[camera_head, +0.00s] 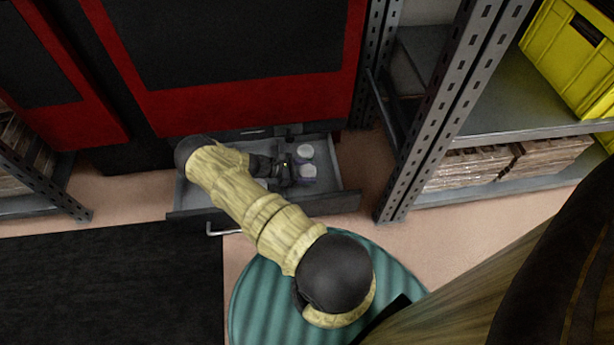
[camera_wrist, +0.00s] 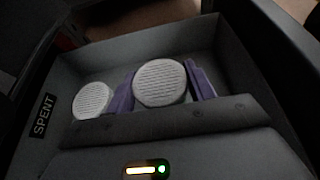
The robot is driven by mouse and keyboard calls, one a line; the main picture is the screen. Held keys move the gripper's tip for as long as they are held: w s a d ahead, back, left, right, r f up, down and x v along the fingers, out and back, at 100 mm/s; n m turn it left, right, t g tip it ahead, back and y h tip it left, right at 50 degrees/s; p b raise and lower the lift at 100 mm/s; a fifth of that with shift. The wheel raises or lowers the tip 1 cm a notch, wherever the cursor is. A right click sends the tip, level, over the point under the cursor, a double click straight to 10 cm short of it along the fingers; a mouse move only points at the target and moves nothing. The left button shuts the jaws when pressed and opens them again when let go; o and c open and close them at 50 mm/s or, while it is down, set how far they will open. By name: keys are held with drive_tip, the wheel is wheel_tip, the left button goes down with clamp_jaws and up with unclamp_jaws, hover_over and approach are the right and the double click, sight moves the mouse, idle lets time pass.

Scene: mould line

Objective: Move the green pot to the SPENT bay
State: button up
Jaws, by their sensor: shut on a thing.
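In the wrist view, my gripper (camera_wrist: 163,92) has its purple fingers on either side of a pot with a round, pale ribbed lid (camera_wrist: 160,78). It is shut on this pot. The pot's sides are mostly hidden, and no green shows on it. A second pale-lidded pot (camera_wrist: 92,100) stands just left of it. In the head view, my gripper (camera_head: 290,170) is down in the open drawer (camera_head: 335,201), by two pale lids.
The drawer stands out below a red and black cabinet (camera_head: 240,90); its handle (camera_head: 222,230) faces me. A metal shelf rack (camera_head: 440,110) with a yellow crate (camera_head: 575,55) stands close on the right. Another rack (camera_head: 40,185) is at left. A dark mat (camera_head: 110,285) covers the front-left floor.

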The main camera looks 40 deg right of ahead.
drive_tip(key=shift+f+b, duration=0.4)
drive_tip(key=shift+f, duration=0.75)
drive_tip(key=shift+f, duration=0.1)
drive_tip(key=o, duration=1)
drive_tip(key=shift+r, duration=0.2)
drive_tip(key=p+v, duration=0.4)
drive_tip(key=v, duration=0.8)
drive_tip(key=shift+f, duration=0.15)
